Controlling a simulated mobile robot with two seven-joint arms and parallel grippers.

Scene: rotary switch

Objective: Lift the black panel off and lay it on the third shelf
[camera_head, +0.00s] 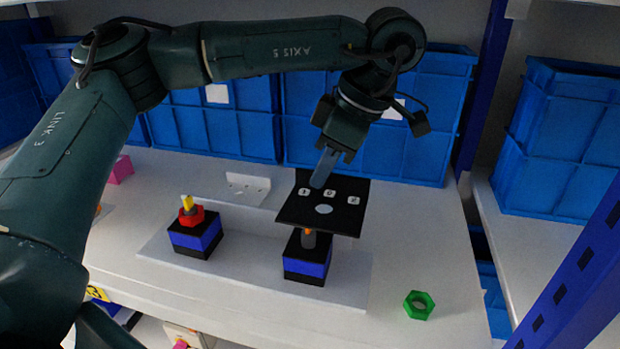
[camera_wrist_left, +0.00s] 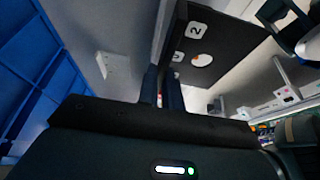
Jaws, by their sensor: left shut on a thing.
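The black panel (camera_head: 345,190) is a thin square plate with white number labels and a round hole. My left gripper (camera_head: 323,168) is shut on its far left edge and holds it roughly flat. The panel is above the right switch block (camera_head: 307,262), a blue and black box with an orange-tipped grey shaft. The shaft's tip shows just below the panel's front edge, so the panel appears clear of it. The left wrist view shows the panel (camera_wrist_left: 205,35) between the fingers (camera_wrist_left: 163,88), with something orange through the hole. Which shelf is the third, I cannot tell.
Another blue and black block (camera_head: 195,236) with a red and yellow knob stands to the left. A green nut (camera_head: 418,305) lies front right on the white surface. A white plate (camera_head: 248,187) lies behind. Blue crates (camera_head: 225,120) line the back. A blue post (camera_head: 487,85) stands right.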

